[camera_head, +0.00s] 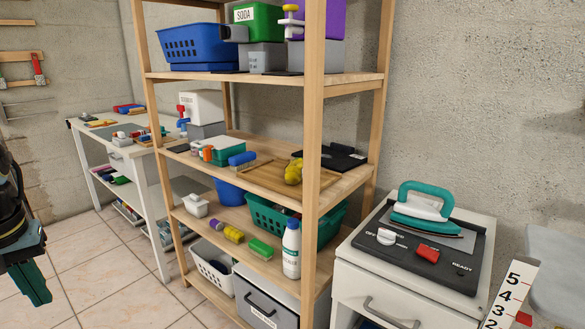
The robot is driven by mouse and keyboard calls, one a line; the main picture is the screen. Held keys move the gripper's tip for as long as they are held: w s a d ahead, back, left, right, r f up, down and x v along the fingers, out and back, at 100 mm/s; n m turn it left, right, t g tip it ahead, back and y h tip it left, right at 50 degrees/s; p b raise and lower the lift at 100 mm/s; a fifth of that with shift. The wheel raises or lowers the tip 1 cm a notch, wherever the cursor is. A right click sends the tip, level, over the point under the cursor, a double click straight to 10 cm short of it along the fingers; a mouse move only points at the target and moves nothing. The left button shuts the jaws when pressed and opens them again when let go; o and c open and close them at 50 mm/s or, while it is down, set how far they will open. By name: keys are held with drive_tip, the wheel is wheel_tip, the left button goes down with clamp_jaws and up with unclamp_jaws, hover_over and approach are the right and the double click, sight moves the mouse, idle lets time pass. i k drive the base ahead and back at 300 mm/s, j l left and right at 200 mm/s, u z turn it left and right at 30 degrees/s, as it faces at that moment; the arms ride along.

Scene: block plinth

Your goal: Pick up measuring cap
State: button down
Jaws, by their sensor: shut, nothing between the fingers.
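I cannot pick out the measuring cap with certainty. A small white cup-like object (195,205) sits at the left end of the wooden rack's lower shelf, but it is too small to tell whether it is the cap. My gripper (36,288) is at the far left edge, partly cut off by the frame. It is shut and empty, well apart from the rack.
The wooden rack (313,130) holds bins, a teal basket (262,217) and a wooden tray (262,177). A white cabinet (375,280) with an iron (425,200) stands at right. A white workbench (150,225) stands at back left. Tiled floor (110,270) between gripper and rack is clear.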

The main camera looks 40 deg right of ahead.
sight(195, 151)
drive_tip(key=i+l+u, duration=0.15)
drive_tip(key=l+u, duration=0.55)
drive_tip(key=l, duration=0.15)
drive_tip(key=l+u, duration=0.4)
drive_tip(key=i+l, duration=0.05)
drive_tip(key=l, duration=0.05)
